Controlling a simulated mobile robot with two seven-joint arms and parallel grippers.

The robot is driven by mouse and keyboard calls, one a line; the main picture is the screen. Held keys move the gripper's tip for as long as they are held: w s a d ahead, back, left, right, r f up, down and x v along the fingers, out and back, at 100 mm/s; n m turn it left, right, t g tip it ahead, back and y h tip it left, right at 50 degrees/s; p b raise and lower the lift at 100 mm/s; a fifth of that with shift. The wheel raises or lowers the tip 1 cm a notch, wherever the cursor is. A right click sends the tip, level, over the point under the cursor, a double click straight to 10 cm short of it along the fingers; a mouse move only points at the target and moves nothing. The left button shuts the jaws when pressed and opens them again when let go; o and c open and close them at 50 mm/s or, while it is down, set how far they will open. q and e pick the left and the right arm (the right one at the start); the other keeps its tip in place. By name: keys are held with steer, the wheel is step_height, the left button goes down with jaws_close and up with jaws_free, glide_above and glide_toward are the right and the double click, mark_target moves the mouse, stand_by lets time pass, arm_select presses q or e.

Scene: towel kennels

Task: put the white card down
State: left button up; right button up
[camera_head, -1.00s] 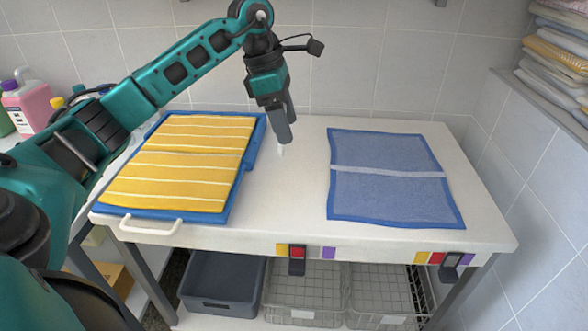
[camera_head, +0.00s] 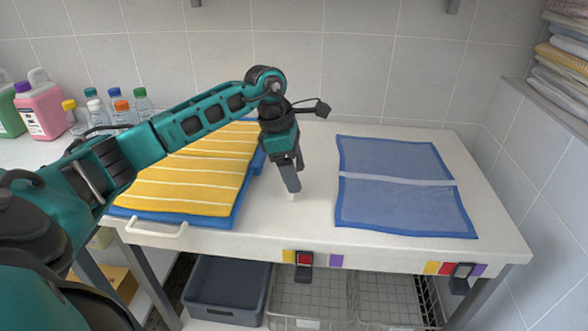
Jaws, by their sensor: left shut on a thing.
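My left gripper (camera_head: 291,191) points down over the bare white strip of table between the two towels. It is shut on the white card (camera_head: 291,197), of which only a small pale tip shows below the fingers. I cannot tell whether the card touches the table top. The white table (camera_head: 310,165) stands before the tiled wall. My right gripper is not in view.
A yellow striped towel (camera_head: 195,180) lies on a blue tray (camera_head: 228,219) at the left, partly behind my arm. A blue towel with a pale band (camera_head: 400,205) lies at the right. Coloured tags and clips (camera_head: 304,258) sit on the front edge. Bottles (camera_head: 40,108) stand far left.

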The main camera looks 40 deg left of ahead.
arm_select(q)
steer(key=shift+f, duration=0.2)
steer(key=o, duration=1.1)
